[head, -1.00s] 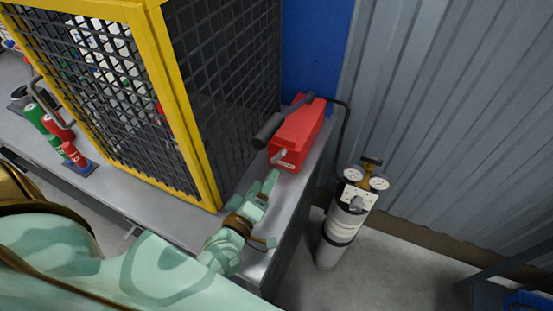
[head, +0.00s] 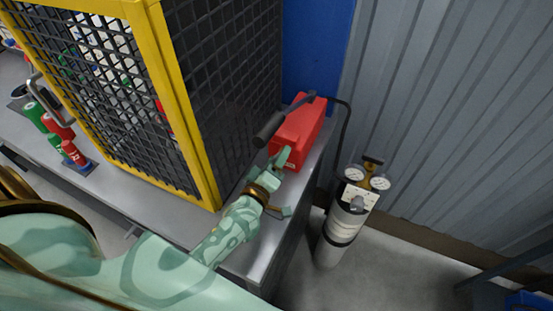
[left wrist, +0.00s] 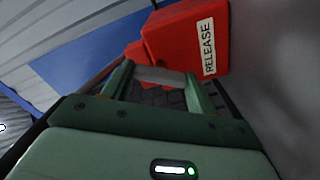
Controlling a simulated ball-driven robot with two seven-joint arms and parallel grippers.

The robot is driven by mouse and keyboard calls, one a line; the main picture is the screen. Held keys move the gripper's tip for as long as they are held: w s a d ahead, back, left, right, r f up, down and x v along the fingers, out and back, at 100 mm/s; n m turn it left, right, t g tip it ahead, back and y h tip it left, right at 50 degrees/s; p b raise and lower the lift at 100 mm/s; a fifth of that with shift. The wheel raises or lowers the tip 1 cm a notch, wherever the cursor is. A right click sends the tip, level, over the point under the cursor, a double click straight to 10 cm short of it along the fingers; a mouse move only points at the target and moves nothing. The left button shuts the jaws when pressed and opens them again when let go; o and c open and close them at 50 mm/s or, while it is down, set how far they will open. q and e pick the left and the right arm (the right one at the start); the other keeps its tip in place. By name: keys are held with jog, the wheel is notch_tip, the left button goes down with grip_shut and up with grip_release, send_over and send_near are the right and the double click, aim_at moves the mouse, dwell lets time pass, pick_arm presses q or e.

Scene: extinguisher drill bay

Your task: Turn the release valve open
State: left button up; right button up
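The red hand pump (head: 301,132) stands at the right end of the grey bench, with a dark lever handle on top. In the left wrist view its red housing (left wrist: 185,38) carries a white RELEASE label (left wrist: 209,49). The release valve (left wrist: 160,75) shows there as a short grey bar between the fingers of my left gripper (left wrist: 160,84). The fingers stand apart, one at each end of the bar; firm contact cannot be made out. In the head view my left gripper (head: 281,158) is at the pump's near face and hides the valve. My right gripper is out of view.
A yellow-framed mesh cage (head: 180,108) stands close left of my left gripper. A gas cylinder with gauges (head: 344,225) stands on the floor right of the bench, linked by a black hose. Small red and green canisters (head: 55,130) sit at left. A corrugated wall is behind.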

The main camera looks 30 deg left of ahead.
pick_arm(q)
jog(key=shift+n, duration=0.4)
jog(key=shift+n+p, duration=0.65)
jog(key=shift+n, duration=0.25)
jog(key=shift+n+p, duration=0.35)
jog(key=shift+n, duration=1.45)
jog(key=o, duration=1)
jog(key=s, duration=1.1)
jog(key=s+d, duration=0.1)
jog(key=s, duration=0.4)
jog(key=shift+s, duration=0.2)
jog(key=shift+s+f, duration=0.1)
